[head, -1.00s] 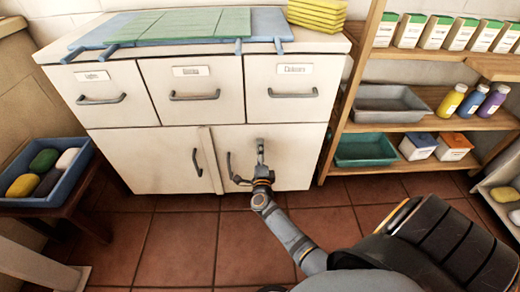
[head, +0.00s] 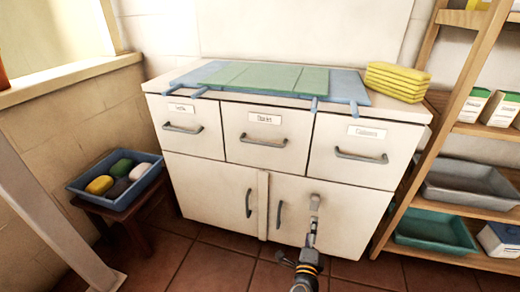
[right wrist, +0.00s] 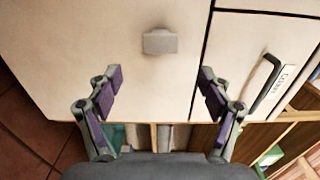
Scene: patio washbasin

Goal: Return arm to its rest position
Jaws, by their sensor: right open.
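My right gripper (head: 311,234) is in front of the right lower door (head: 350,220) of the white cabinet, to the right of that door's dark handle (head: 279,215). In the right wrist view the gripper (right wrist: 160,92) has its two purple-padded fingers spread wide, with nothing between them. A small grey plate (right wrist: 160,42) shows on the pale cabinet front beyond the fingers. The head view does not show clearly whether the gripper touches the door. My left gripper is in neither view.
The cabinet top holds a blue-green mat (head: 265,78) and stacked yellow sponges (head: 398,82). A blue tray (head: 122,200) of rounded items stands on a low stool at left. A wooden shelf (head: 440,205) with trays stands close at right. Some tiled floor (head: 215,270) is free.

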